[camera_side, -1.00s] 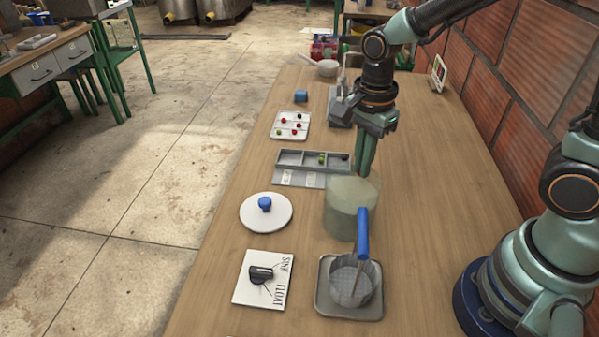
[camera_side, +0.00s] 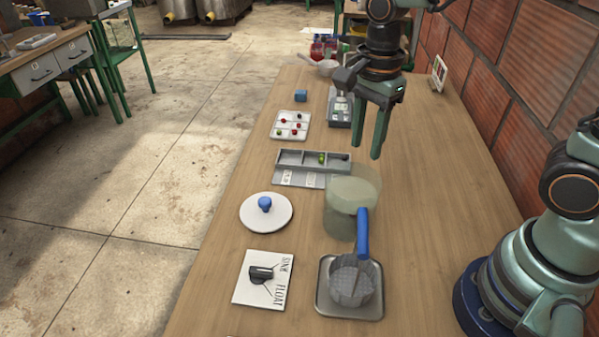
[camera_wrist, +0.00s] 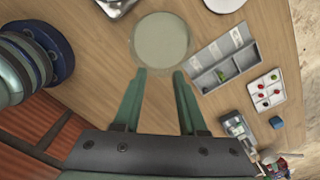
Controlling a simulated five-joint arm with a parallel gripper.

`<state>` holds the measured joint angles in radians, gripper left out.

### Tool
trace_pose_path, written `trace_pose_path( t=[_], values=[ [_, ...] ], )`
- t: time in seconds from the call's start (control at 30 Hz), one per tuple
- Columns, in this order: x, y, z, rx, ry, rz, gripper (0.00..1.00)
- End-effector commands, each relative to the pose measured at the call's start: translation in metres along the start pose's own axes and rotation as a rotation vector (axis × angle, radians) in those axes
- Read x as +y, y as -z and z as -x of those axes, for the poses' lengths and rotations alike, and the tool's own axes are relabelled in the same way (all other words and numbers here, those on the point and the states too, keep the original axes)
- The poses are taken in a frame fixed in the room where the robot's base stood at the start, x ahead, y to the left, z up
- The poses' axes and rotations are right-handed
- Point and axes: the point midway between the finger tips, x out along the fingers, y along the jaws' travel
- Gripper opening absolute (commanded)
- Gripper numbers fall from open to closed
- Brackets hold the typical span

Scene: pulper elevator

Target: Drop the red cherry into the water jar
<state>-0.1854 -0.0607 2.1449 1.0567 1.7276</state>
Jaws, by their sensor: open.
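The water jar (camera_side: 350,212) is a wide, cloudy greenish cylinder on the table; no cherry can be made out in it. In the wrist view the jar (camera_wrist: 161,40) lies just ahead of the fingertips. My gripper (camera_side: 364,150) is open and empty, fingers pointing down, above the table behind the jar. Its fingers show apart in the wrist view (camera_wrist: 160,73). Several small cherries, red, green and dark, lie on a white sectioned tray (camera_side: 303,137). One red cherry (camera_side: 284,121) is near its left edge, and red ones also show in the wrist view (camera_wrist: 276,91).
A grey divided tray (camera_side: 290,159) left of the jar holds a green cherry (camera_side: 322,158). A white lid with blue knob (camera_side: 265,212), a sink/float card (camera_side: 243,291) and a blue-handled strainer (camera_side: 362,235) on a tray (camera_side: 322,305) are in front. A scale (camera_side: 339,119) stands behind.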

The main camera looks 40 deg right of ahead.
Motion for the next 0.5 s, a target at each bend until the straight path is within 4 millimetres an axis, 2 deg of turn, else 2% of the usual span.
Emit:
trace_pose_path(
  t=[0.03,0.2,0.33,0.5],
  values=[
    [-0.002,0.000,0.012,-0.001,0.007,0.000,0.41],
    [-0.001,0.000,0.044,-0.001,0.005,0.000,0.41],
    [-0.001,0.000,0.060,0.000,0.003,0.000,0.41],
    [0.000,0.000,0.069,0.000,0.000,0.000,0.41]
  ],
)
